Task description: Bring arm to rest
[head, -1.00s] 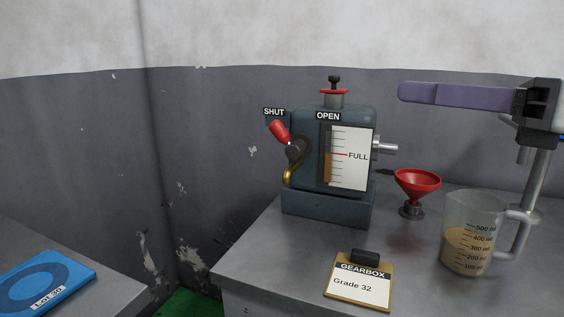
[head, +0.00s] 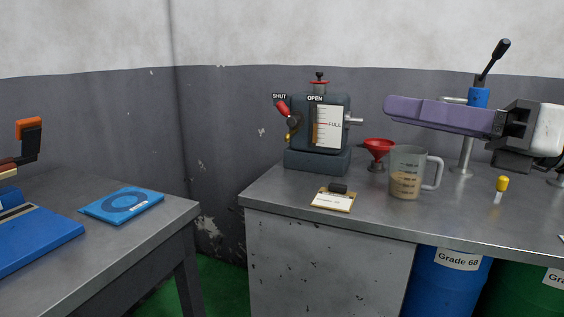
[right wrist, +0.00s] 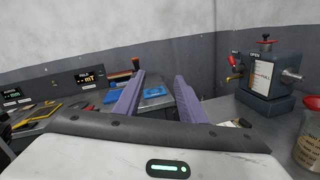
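My left gripper is in neither view. The dark gearbox unit (head: 318,160) stands at the back of the bench, its red lever (head: 282,108) tilted towards the SHUT label. Its gauge (head: 329,127) shows amber fluid near the FULL mark. The jug is clear and holds some amber fluid.
A clipboard card (head: 334,199) lies in front. A blue pump with black handle (head: 478,97) is behind my gripper; a yellow-capped item (head: 502,184) is at right. The left bench (head: 168,220) holds a blue packet (head: 122,204).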

